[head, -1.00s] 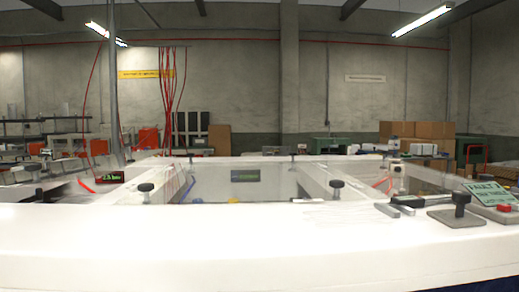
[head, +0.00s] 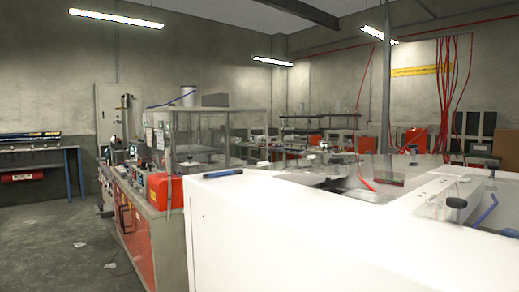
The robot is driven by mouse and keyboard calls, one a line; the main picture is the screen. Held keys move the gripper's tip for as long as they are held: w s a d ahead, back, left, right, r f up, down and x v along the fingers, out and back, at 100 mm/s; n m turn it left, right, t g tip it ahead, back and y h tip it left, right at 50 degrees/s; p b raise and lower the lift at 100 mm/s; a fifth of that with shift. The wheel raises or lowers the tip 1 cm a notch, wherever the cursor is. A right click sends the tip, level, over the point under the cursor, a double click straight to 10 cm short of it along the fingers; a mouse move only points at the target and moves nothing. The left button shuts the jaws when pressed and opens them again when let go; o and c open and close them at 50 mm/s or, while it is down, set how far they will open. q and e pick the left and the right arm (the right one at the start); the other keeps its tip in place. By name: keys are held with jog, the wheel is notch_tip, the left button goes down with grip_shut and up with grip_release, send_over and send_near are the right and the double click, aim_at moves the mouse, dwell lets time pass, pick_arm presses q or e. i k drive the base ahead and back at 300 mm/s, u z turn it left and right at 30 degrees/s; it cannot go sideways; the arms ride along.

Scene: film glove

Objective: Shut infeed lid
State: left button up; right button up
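A white machine body (head: 270,225) fills the right foreground in the head view. Black knobs stand on its white frame, one at the near right (head: 456,203). Clear panels are set into its top, and a dark opening (head: 345,184) shows near its left end. A clear-walled enclosure (head: 225,132) stands on the machine line behind and left. I cannot tell which clear panel is the infeed lid, or whether it is open. Neither of my grippers is in view.
A bench machine with an orange panel (head: 150,235) stands left of the white body. A blue-legged table (head: 40,150) is by the left wall. Grey floor (head: 50,240) between them is mostly clear, with a few paper scraps. A dark blue pen-like item (head: 222,173) lies on the white top.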

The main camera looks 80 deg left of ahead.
aim_at(402, 168)
jog(key=u, duration=2.4)
